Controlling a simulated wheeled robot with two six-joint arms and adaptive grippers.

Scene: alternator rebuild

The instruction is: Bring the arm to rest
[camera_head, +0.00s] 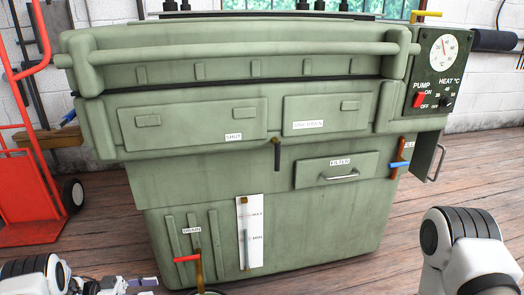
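A large green washer cabinet (290,215) fills the middle of the view, with a long bar handle across its upper front. My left arm comes in at the bottom left corner. Part of my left gripper (128,285) shows at the bottom edge, left of the red drain handle (187,258); its fingers are cut off or too small to read. My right arm shows at the bottom right as a white link with a dark ribbed joint, in front of the floor. My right gripper is out of the frame.
A control box (440,70) with gauge, red pump switch (420,99) and heat knob sits at the cabinet's upper right. A blue-handled valve (400,165) and filter drawer (336,170) are on its front. A red hand truck (28,180) stands left. Wooden floor (470,180) is clear right.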

